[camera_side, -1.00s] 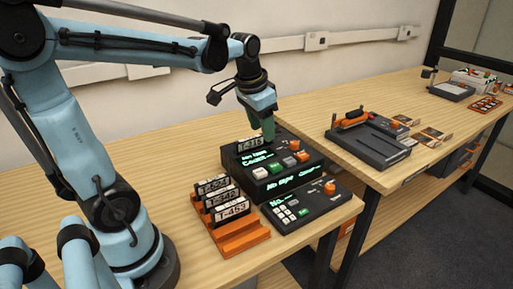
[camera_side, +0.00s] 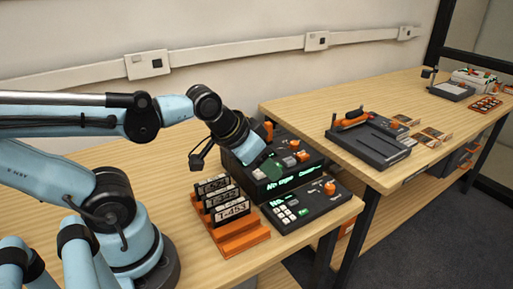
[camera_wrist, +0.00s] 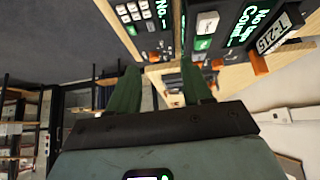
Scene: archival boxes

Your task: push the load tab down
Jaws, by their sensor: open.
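A black deck with a green display (camera_side: 285,182) stands near the bench's right end. An upright orange piece (camera_side: 268,131), possibly the load tab, shows at its back edge beside my wrist. In the wrist view, a cartridge labelled T-215 (camera_wrist: 274,33) stands at the deck, with an orange piece (camera_wrist: 259,63) beside it. My gripper (camera_side: 271,168) is tilted low over the deck's front left in the side view, and hides part of it. In the wrist view its green fingers (camera_wrist: 160,88) are apart with nothing between them. I cannot tell whether they touch the deck.
An orange rack (camera_side: 239,236) with several labelled cartridges stands left of the deck, close to my gripper. A smaller keypad unit (camera_side: 312,208) sits in front of the deck. A second bench (camera_side: 300,104) to the right holds a grey device (camera_side: 370,145).

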